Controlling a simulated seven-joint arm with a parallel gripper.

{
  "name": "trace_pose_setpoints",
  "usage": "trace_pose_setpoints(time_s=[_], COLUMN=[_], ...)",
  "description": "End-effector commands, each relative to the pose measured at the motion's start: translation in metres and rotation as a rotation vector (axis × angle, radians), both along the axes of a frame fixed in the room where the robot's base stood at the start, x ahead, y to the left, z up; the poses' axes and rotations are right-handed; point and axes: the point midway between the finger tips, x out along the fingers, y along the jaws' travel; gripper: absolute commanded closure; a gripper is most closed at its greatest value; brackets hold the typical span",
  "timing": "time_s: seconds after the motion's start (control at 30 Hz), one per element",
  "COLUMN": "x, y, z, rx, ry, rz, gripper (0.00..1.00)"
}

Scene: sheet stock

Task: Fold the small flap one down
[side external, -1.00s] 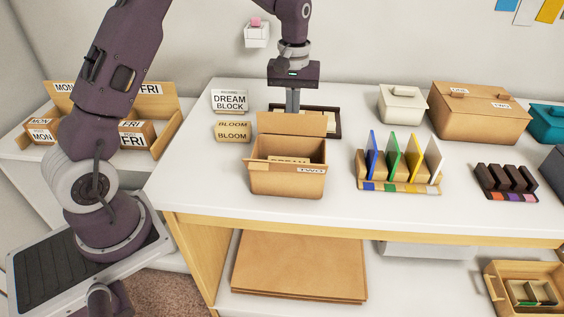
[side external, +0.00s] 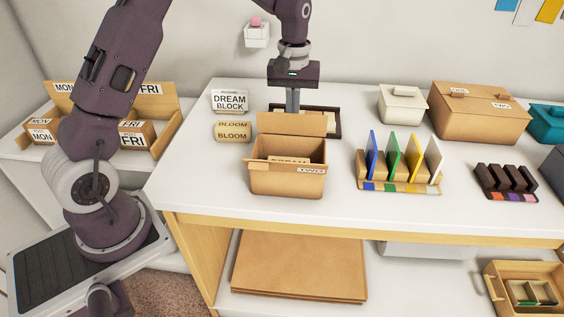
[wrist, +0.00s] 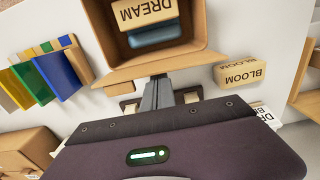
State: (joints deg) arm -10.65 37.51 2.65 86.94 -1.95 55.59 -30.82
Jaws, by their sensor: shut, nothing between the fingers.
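The open cardboard box (side external: 287,181) stands near the front edge of the table, with a label on its front. Its wide back flap (side external: 291,124) stands up. I cannot tell for sure which part is small flap one. Inside lie a block marked DREAM (wrist: 148,11) and a blue piece (wrist: 154,36), seen in the wrist view. My gripper (side external: 292,108) points down behind the raised back flap, which hides its fingertips. In the wrist view my fingers (wrist: 157,94) are shut and empty beside the back flap (wrist: 150,68); contact is unclear.
BLOOM (side external: 233,131) and DREAM BLOCK (side external: 230,101) blocks stand left of the box. A dark-rimmed tray (side external: 325,120) lies behind it. A rack of coloured panels (side external: 400,185) stands to the right. Bare tabletop (side external: 205,178) lies to the left.

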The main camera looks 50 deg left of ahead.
Motion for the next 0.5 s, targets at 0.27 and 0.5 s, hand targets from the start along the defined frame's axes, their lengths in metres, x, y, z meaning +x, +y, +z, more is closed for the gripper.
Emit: trace_pose_setpoints(time_s=[0.27,0.5], x=[-0.004,-0.012], y=[-0.004,-0.012], z=[0.000,0.000], rx=[0.000,0.000], ry=[0.000,0.000], rz=[0.000,-0.001], gripper=[1.00,1.00])
